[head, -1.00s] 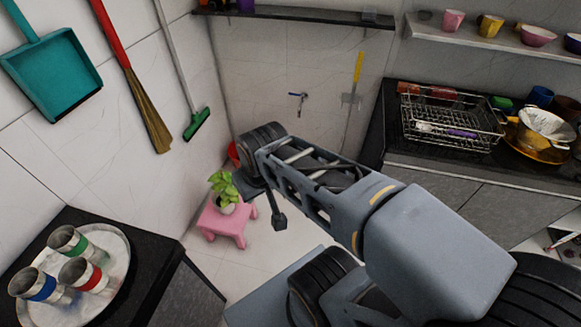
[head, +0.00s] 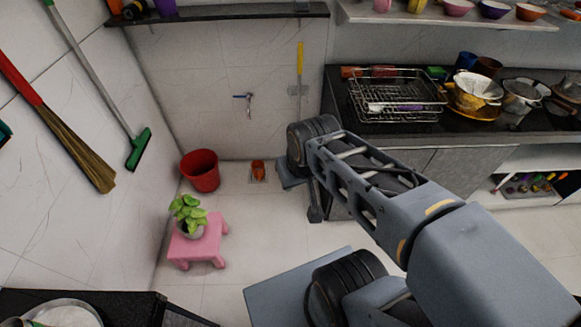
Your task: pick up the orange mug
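A small orange mug-like thing (head: 258,169) stands on the floor by the back wall, right of a red bucket; it is too small to make out a handle. My gripper (head: 302,193) hangs at the end of my outstretched arm, right of the orange thing in the picture and apart from it. Its two fingers show spread apart, with nothing visible between them. My wrist hides part of the gripper.
The red bucket (head: 200,170) stands by the corner. A pink stool (head: 198,243) with a potted plant (head: 189,214) is in front of it. A dark counter (head: 330,108) with a dish rack (head: 397,95) and pots is right. Floor between stool and counter looks clear.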

